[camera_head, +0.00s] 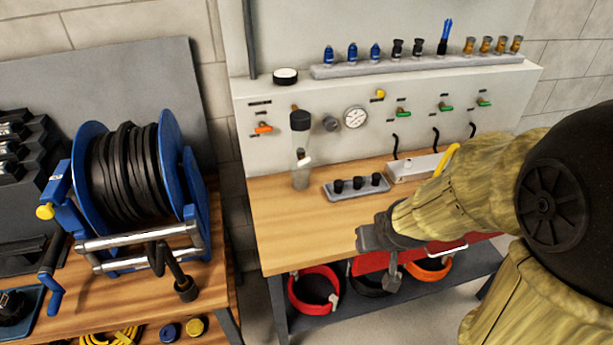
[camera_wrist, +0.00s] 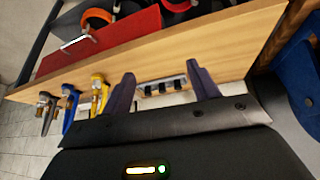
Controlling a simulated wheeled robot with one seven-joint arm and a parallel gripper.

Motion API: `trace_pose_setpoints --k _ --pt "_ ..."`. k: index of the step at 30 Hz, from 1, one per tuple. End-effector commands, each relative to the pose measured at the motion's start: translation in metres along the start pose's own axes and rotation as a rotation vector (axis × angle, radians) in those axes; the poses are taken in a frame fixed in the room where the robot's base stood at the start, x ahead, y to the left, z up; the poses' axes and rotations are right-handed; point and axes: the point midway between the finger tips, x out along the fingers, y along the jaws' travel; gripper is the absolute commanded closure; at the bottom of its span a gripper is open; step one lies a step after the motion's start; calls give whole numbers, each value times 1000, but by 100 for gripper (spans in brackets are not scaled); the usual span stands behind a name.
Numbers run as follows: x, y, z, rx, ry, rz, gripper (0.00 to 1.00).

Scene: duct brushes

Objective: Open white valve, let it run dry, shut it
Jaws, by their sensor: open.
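A white lever (camera_head: 304,160) shows on the clear bowl of an upright filter unit (camera_head: 300,122) with a black top, at the left of the panel above the bench. I take this lever to be the white valve; whether it is open or shut is too small to tell. My gripper (camera_head: 382,240) is over the front edge of the bench, to the right of and below the filter unit, and apart from it. In the wrist view my gripper (camera_wrist: 163,88) has its two purple fingers spread with nothing between them. The white lever is not visible in the wrist view.
A tray (camera_head: 332,198) with black pieces sits on the wooden bench (camera_head: 270,215); it also shows in the wrist view (camera_wrist: 184,93). The panel carries an orange lever (camera_head: 263,128), a gauge (camera_head: 356,117) and green levers. A blue hose reel (camera_head: 172,150) stands left.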

Motion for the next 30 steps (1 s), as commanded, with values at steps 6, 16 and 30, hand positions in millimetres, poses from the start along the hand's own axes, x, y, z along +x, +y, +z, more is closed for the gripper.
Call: trace_pose_setpoints --k 6,16,30 --pt "69 -24 -37 -176 338 9 40" --pt "105 -73 -85 -399 860 57 40" --pt "93 -94 -101 -471 1093 95 40"
